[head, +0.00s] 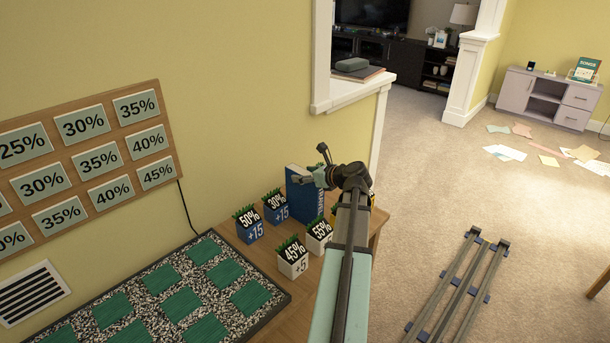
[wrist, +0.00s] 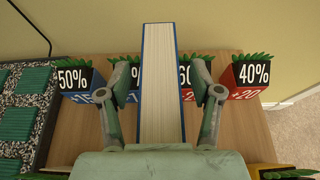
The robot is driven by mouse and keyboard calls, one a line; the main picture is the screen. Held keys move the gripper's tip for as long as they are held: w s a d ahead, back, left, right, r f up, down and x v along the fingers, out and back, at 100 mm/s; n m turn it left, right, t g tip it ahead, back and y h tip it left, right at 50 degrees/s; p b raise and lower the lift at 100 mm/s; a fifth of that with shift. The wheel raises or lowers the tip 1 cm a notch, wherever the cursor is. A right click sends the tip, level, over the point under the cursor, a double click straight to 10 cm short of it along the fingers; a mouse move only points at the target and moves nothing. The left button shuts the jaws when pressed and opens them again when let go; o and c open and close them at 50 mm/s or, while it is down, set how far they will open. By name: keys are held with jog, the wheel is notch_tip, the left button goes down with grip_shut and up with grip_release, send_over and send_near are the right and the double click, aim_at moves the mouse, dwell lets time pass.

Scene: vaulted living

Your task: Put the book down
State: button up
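The book (head: 302,198) has blue covers and stands upright on the wooden table in the head view, beside small planter boxes. In the wrist view the book (wrist: 160,85) is in the middle with its pale page edges facing the camera. My gripper (head: 315,167) is at the top of the book. In the wrist view my gripper (wrist: 160,78) has one finger on each side of the book, with a visible gap on both sides. It is open around the book. The book's base is hidden from the wrist view.
Planter boxes with percent labels crowd the table: a blue 50% box (head: 249,226), a white 45% box (head: 292,260), and a red 40% box (wrist: 250,80) at the right. A green-tiled board (head: 160,285) lies to the left. The wall is close behind.

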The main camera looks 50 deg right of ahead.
jog(key=shift+r, duration=0.15)
jog(key=b+v, duration=0.1)
jog(key=v, duration=0.9)
jog(key=shift+s+r, duration=0.15)
jog(key=shift+s, duration=0.2)
jog(key=shift+o, duration=0.5)
jog(key=shift+s+a+r, duration=0.1)
jog(key=shift+s+r, duration=0.15)
jog(key=shift+s, duration=0.35)
